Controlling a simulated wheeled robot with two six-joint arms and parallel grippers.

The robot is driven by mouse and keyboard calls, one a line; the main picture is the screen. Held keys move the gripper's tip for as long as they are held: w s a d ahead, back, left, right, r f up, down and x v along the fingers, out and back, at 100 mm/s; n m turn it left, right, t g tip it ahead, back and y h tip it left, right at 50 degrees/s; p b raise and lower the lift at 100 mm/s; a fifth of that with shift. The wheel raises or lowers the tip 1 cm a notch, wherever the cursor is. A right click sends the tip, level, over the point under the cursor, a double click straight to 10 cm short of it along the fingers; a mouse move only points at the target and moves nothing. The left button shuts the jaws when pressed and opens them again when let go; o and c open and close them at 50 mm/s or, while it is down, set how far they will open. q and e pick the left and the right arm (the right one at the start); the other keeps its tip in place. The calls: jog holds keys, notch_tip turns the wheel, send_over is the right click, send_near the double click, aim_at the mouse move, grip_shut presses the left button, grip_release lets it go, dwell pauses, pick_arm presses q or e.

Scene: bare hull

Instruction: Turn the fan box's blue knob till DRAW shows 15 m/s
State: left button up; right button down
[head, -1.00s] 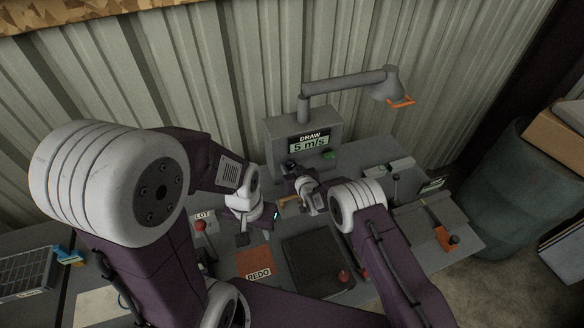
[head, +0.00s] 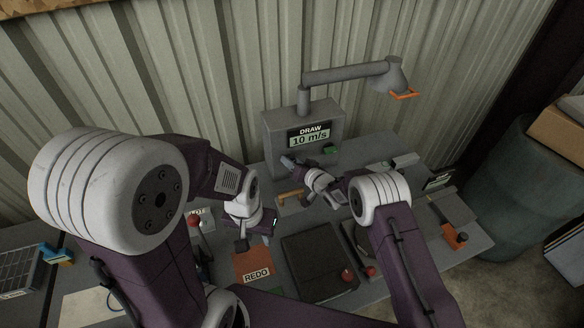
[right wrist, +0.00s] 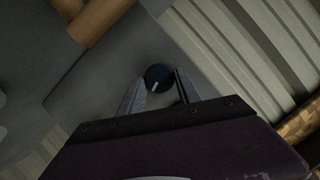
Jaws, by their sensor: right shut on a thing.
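The grey fan box (head: 275,128) stands against the corrugated wall, and its DRAW display (head: 310,138) reads 10 m/s. The blue knob (right wrist: 158,77) shows in the right wrist view as a dark round knob with a white pointer mark. My right gripper (right wrist: 157,90) is shut on the knob, one finger on each side; in the head view the gripper (head: 288,163) is at the box's lower front and hides the knob. My left gripper (head: 241,243) hangs above the bench near the orange REDO pad, away from the box; its jaw opening is too small to make out.
A green button (head: 330,150) is on the box's front, right of my right gripper. A jointed grey duct arm (head: 345,76) rises from the box. The REDO pad (head: 254,264), a dark plate (head: 318,262) and several red-knobbed levers occupy the bench.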

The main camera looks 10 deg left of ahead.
pick_arm(q)
notch_tip(320, 180, down, 13)
jog(key=b, duration=1.2)
jog(key=shift+f+b, duration=0.15)
jog(key=shift+b, duration=0.2)
jog(key=shift+f+b, duration=0.5)
jog(key=shift+b, duration=0.05)
pick_arm(e)
jog(key=shift+w+d+f+m+y, duration=0.15)
jog(key=shift+m+y, duration=0.8)
jog(key=shift+m, duration=0.8)
jog(key=shift+w+d+f+m+y, duration=0.15)
jog(key=shift+m+y, duration=0.8)
jog(key=shift+m, duration=0.8)
jog(key=shift+s+a, duration=0.1)
jog(key=c, duration=0.9)
grip_release()
